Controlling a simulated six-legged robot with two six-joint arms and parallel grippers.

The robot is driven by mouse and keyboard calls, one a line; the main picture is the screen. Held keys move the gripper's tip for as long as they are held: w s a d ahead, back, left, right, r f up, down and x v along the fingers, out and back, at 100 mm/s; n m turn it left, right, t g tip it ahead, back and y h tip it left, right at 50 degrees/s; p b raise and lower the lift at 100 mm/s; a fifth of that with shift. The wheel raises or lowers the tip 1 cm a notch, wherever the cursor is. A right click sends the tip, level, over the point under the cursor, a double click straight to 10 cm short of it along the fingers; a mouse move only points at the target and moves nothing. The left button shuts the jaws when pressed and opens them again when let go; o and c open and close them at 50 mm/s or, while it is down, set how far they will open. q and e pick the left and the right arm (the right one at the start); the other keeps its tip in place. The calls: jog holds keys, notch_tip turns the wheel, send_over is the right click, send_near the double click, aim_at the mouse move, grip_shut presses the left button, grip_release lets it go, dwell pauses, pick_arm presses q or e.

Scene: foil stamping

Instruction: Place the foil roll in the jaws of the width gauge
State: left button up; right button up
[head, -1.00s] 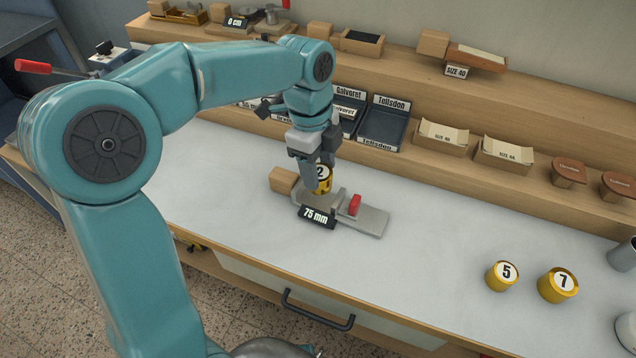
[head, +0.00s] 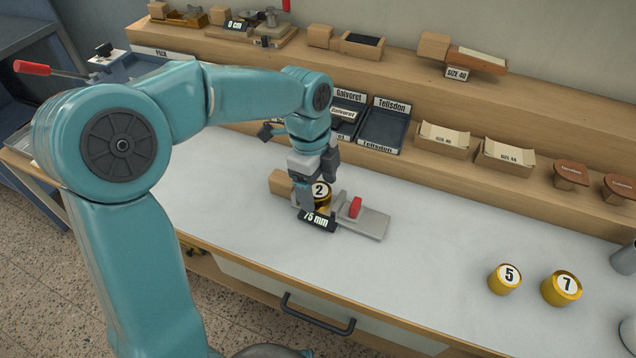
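The gold foil roll with a white "2" label (head: 321,194) stands upright at the width gauge (head: 366,222), between its left end and the red piece (head: 355,207). The roll's lower part is partly hidden, so I cannot tell whether it touches both jaws. My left gripper (head: 315,190) is low over the gauge, with one finger at the roll's near left side and the other behind it. The fingers look spread, with the label showing between them. A black "75 mm" sign (head: 319,221) stands in front. My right gripper is not in view.
Two more gold rolls, "5" (head: 505,279) and "7" (head: 562,288), stand on the right of the white bench. A wooden block (head: 281,184) adjoins the gauge's left end. Dark trays (head: 381,128) and cardboard boxes (head: 442,140) line the back. The bench between gauge and rolls is clear.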

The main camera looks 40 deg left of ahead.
pick_arm(q)
jog(key=shift+r, duration=0.3)
notch_tip(320, 180, up, 12)
jog(key=a+p, duration=0.1)
jog(key=p, duration=0.1)
jog(key=shift+a+f, duration=0.15)
jog(key=shift+a, duration=0.05)
jog(key=shift+s+f, duration=0.1)
jog(key=shift+s, duration=0.05)
